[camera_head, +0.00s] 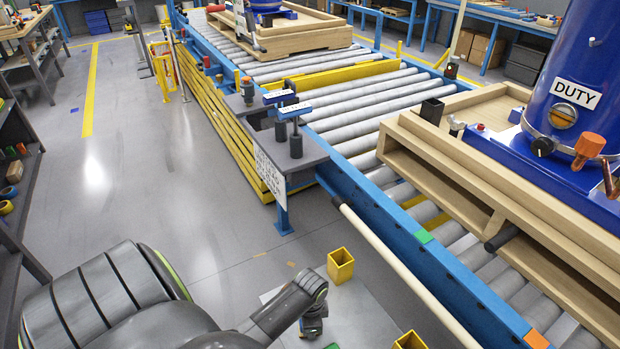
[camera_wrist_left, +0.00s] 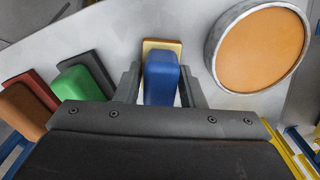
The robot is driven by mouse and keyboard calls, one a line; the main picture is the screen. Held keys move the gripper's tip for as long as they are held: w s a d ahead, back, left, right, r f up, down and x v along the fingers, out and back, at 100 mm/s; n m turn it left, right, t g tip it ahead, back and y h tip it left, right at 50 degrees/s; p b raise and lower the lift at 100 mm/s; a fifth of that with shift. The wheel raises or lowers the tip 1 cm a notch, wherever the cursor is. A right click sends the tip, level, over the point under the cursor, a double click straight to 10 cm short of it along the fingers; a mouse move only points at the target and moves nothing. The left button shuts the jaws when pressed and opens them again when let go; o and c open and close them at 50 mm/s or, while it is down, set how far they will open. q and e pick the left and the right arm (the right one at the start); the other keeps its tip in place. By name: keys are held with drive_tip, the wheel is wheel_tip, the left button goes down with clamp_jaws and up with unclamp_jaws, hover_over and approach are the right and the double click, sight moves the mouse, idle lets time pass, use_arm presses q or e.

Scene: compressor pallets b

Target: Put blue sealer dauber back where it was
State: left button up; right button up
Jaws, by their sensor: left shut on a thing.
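The blue sealer dauber (camera_wrist_left: 160,80) is between the fingers of my left gripper (camera_wrist_left: 160,88) in the left wrist view. The gripper is shut on it. A tan-yellow piece (camera_wrist_left: 161,45) shows just beyond the dauber's far end; I cannot tell whether they touch. A green block-shaped item (camera_wrist_left: 80,84) and a brown-red one (camera_wrist_left: 24,108) stand to its left. In the head view my left gripper (camera_head: 312,328) points down over a light grey surface at the bottom; the blue dauber cannot be made out there. My right gripper is not in view.
In the head view yellow open-topped cups (camera_head: 340,266) stand near my left arm. A blue-framed roller conveyor (camera_head: 385,235) with wooden pallets runs along the right. An orange disc in a grey rim (camera_wrist_left: 262,49) is at the upper right of the left wrist view. Grey floor is open at left.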

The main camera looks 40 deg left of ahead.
use_arm(q)
drive_tip(key=shift+f, duration=0.15)
drive_tip(key=o, duration=0.9)
wheel_tip(320, 180, up, 12)
drive_tip(key=shift+r+p, duration=0.2)
drive_tip(key=shift+p, duration=0.5)
